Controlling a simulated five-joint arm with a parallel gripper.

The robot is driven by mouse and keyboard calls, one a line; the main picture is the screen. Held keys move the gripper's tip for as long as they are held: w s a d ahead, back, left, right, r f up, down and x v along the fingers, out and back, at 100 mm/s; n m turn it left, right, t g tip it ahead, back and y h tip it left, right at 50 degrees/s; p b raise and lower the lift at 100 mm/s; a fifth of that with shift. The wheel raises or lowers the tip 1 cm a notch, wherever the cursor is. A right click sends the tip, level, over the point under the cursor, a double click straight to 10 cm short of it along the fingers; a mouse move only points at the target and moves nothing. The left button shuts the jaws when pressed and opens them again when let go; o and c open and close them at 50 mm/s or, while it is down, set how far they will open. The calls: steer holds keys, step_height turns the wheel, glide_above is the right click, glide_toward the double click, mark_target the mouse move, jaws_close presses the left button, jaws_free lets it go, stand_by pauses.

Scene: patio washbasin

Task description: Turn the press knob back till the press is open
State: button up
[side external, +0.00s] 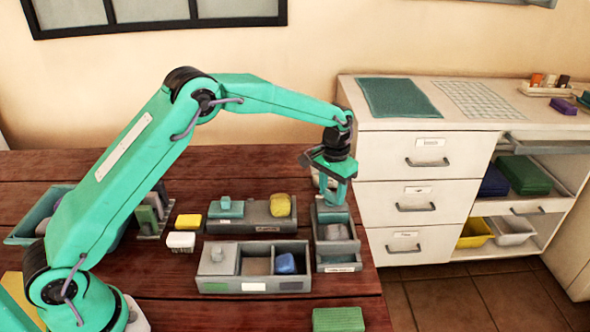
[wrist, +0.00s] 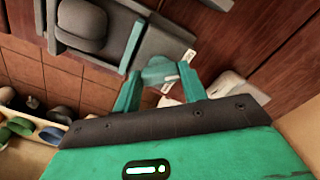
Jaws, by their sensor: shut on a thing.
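The press is a grey open frame (side external: 338,258) near the table's right edge. A rounded grey lump (side external: 336,232) lies in it and also shows in the wrist view (wrist: 82,25). A teal press plate (wrist: 130,46) stands across the frame, with a gap between it and the lump in the wrist view. The teal press knob (wrist: 160,70) is at the frame's end. My gripper (wrist: 159,76) is shut on this knob, one jaw on each side. In the side view my gripper (side external: 335,188) points down at the press's far end and hides the knob.
A grey box with compartments (side external: 255,287) stands close left of the press, holding a blue lump (side external: 286,263). Behind it is a grey tray (side external: 260,224) with a yellow lump (side external: 280,205). A green block (side external: 338,319) lies in front. White drawers (side external: 428,150) stand beyond the table's right edge.

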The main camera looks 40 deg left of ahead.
mark_target(332, 193)
steer(key=o, duration=1)
steer(key=shift+r, duration=0.1)
steer(key=shift+r, duration=3.9)
